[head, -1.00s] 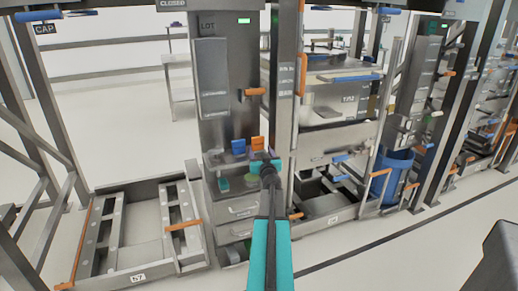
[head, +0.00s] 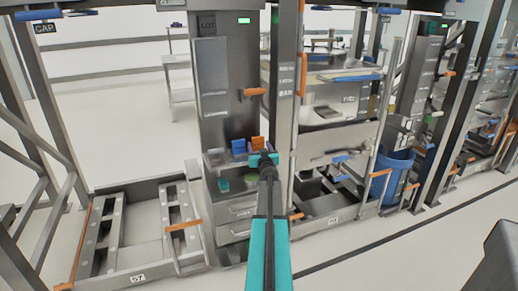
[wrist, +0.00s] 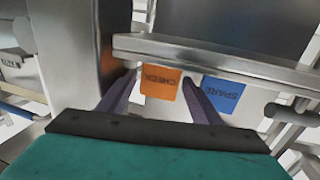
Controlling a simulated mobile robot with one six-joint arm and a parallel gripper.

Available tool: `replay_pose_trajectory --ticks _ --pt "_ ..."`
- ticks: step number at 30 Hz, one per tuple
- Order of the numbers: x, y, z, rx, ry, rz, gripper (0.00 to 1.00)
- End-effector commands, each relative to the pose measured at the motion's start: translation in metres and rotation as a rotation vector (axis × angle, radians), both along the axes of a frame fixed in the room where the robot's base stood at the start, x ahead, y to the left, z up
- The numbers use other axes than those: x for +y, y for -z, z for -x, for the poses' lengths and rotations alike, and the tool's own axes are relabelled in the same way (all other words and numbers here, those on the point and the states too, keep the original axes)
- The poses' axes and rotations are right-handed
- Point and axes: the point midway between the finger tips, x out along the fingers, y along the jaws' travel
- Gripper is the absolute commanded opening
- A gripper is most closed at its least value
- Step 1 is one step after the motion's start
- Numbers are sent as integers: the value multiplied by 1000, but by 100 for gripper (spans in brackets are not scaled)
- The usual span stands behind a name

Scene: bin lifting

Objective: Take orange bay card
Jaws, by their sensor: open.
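The orange card (head: 257,142) stands in the holder on the front of the grey cabinet, to the right of the blue card (head: 238,147). In the wrist view the orange card (wrist: 158,82) reads CHECK, upside down, and the blue card (wrist: 222,93) reads SPARE. My gripper (head: 263,157) is just in front of and below the orange card. In the wrist view my gripper (wrist: 159,88) is open, its two dark fingers showing on either side of the orange card. Whether they touch it, I cannot tell.
A metal rail (wrist: 215,62) runs across the cards in the wrist view. An orange handle (head: 254,92) juts from the cabinet above them. A steel post (head: 285,75) stands close on the right. A low empty frame (head: 140,235) lies at the left.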

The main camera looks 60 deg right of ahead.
Motion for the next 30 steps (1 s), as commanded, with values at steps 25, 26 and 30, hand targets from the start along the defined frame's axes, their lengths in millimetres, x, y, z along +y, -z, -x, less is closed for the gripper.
replay_pose_trajectory --ticks 25,26,30 --pt "0 -3 1 0 1 0 26" --pt "1 -4 2 0 1 0 26" --pt "3 -11 5 1 0 1 26"
